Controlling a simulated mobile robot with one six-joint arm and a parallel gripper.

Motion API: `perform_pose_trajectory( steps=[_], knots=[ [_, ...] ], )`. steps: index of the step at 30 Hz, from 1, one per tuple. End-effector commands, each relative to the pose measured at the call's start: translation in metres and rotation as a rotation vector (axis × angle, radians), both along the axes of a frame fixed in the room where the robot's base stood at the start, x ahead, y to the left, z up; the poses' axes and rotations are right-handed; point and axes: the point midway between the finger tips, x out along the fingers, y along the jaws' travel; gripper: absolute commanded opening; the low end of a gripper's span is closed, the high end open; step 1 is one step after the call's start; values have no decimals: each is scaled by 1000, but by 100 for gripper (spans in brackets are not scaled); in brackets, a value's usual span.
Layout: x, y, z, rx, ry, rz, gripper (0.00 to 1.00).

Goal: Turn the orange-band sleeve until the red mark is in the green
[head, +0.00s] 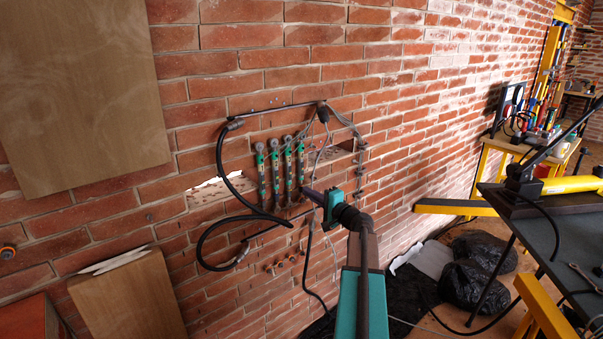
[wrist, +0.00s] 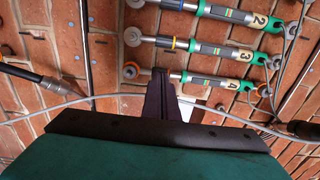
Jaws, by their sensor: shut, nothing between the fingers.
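Several green-and-grey rods hang side by side on the brick wall in the head view, the rightmost (head: 301,165) nearest my gripper (head: 308,193). In the wrist view, rods numbered 2 (wrist: 232,15), 3 (wrist: 214,49) and 4 (wrist: 205,80) lie across the picture. Rod 2 has a blue band and rod 3 a yellow one. Rod 4 has orange end pieces; my gripper (wrist: 160,78) is shut and empty, its tips at rod 4's left part, partly covering it. Contact cannot be told. No orange band is clearly visible. Small coloured stripes show on the rods, but no red mark can be read.
A black hose (head: 221,165) loops left of the rods. Thin grey cables (wrist: 60,106) cross near my fingers, and a dark hose end (wrist: 50,86) lies left of them. A wooden board (head: 130,300) leans below left; a workbench (head: 545,240) stands right.

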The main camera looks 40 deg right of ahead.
Motion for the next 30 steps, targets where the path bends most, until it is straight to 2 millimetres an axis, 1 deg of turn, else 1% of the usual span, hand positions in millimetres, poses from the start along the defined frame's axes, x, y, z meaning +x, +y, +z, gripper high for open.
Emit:
perform_pose_trajectory(
  steps=[13,30],
  knots=[
    [0,0,0,0,0,0,0],
    [6,-1,0,1,0,1,0]
  ],
)
